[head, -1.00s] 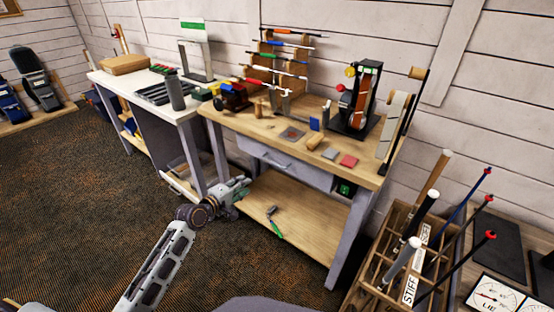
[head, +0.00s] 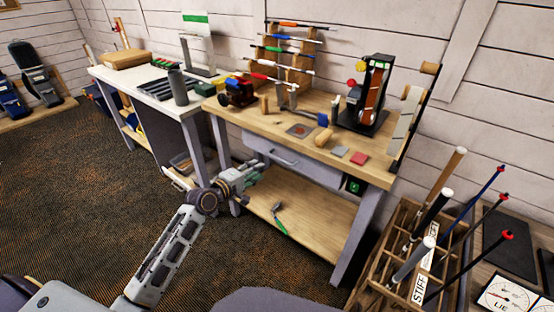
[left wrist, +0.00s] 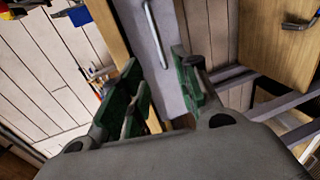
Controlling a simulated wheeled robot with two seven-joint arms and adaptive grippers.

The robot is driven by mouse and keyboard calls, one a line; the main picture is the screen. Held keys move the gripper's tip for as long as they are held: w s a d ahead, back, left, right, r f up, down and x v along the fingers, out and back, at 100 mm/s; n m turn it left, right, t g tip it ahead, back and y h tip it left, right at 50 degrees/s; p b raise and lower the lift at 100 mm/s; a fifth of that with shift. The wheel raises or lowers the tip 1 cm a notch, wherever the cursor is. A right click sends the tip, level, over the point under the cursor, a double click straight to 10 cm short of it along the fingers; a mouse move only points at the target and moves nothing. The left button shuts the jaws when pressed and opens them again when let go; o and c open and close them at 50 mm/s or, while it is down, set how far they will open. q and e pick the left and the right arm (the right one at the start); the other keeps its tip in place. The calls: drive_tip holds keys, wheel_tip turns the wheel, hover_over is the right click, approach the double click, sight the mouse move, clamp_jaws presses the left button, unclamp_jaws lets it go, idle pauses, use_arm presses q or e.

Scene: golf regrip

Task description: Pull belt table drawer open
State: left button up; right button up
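The belt table (head: 233,114) is a wooden-topped bench with grey legs in the middle of the head view. Its grey drawer (head: 313,171) is under the top at the front and looks closed. The drawer's bar handle (head: 285,162) shows also in the left wrist view (left wrist: 156,35), ahead of the fingers. My left gripper (head: 256,172) is just left of the handle in the head view, apart from it. In the left wrist view its green-padded fingers (left wrist: 165,92) are spread with nothing between them. My right gripper is not in view.
A lower shelf (head: 310,222) holds a green-handled tool (head: 279,218). A wooden club rack (head: 408,250) stands close to the right of the table. A white-topped bench (head: 135,82) adjoins at the left. The carpet in front is clear.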

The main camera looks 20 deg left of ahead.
sight(277, 158)
use_arm(q)
drive_tip(key=shift+b+x, duration=1.1)
drive_tip(key=shift+x, duration=5.65)
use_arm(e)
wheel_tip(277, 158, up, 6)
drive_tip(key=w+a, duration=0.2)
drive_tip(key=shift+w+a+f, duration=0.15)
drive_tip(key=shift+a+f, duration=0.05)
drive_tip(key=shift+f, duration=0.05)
use_arm(q)
clamp_jaws()
